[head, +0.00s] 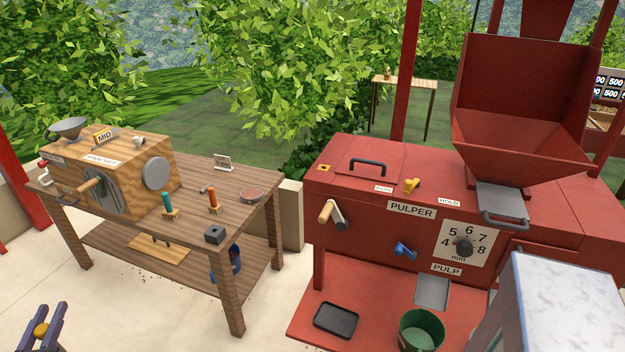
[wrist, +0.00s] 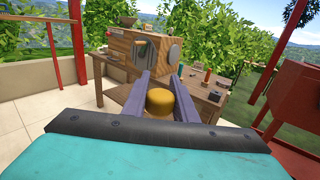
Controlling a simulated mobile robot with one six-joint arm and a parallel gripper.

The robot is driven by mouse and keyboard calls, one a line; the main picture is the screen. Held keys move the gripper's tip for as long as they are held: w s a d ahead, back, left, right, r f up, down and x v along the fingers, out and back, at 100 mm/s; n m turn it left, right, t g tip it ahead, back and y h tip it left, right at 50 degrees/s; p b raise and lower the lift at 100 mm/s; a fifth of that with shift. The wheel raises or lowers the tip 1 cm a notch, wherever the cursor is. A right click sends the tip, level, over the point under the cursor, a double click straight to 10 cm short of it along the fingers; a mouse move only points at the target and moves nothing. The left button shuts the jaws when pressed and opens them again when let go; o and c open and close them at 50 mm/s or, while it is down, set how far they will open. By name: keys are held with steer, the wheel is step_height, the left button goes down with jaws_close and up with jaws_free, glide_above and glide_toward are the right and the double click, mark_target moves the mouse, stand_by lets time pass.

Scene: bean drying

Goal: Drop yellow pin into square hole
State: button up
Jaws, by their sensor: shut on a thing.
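My gripper (head: 47,312) is at the bottom left in the head view, low in front of the wooden table. In the wrist view its two dark fingers (wrist: 160,80) are shut on the yellow pin (wrist: 159,102), whose rounded end shows between them; it also shows in the head view (head: 41,329). The pin is held well away from the red pulper (head: 350,211).
The wooden table (head: 226,171) carries a wooden machine (head: 140,165), tools and a grey block (head: 215,234). A yellow lever (head: 411,185) and a black handle (head: 368,164) are on the pulper. A black tray (head: 336,320) and green bucket (head: 421,331) stand below. Pale floor is clear between table and pulper.

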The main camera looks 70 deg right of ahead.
steer(key=shift+d, duration=0.1)
steer(key=s+d+r+m+g+h+p, duration=0.15)
steer(key=d+r+p, duration=0.3)
steer(key=d, duration=1.85)
steer(key=d+r+m+g+h+p, duration=0.15)
steer(key=d+r+g+p, duration=0.35)
steer(key=d, duration=1.8)
steer(key=s+d+r+m+g+p, duration=0.1)
steer(key=s+d+r+p, duration=0.15)
steer(key=s+d, duration=0.65)
steer(key=s+d+r+m+p, duration=0.15)
steer(key=s+d+r, duration=0.35)
steer(key=d, duration=0.8)
steer(key=s+d+r+m+g+p, duration=0.1)
steer(key=s+d, duration=0.6)
steer(key=s, duration=0.3)
steer(key=s+d+r+g+p, duration=0.1)
steer(key=s+d+p, duration=0.1)
steer(key=s+d, duration=0.5)
steer(key=s, duration=0.3)
steer(key=shift+d+m+h, duration=0.25)
steer(key=shift+m+h, duration=0.1)
steer(key=shift+h, duration=0.05)
steer(key=shift+w+g, duration=0.1)
steer(key=shift+g, duration=0.15)
steer(key=shift+f+b, duration=2.1)
steer(key=shift+f, duration=0.95)
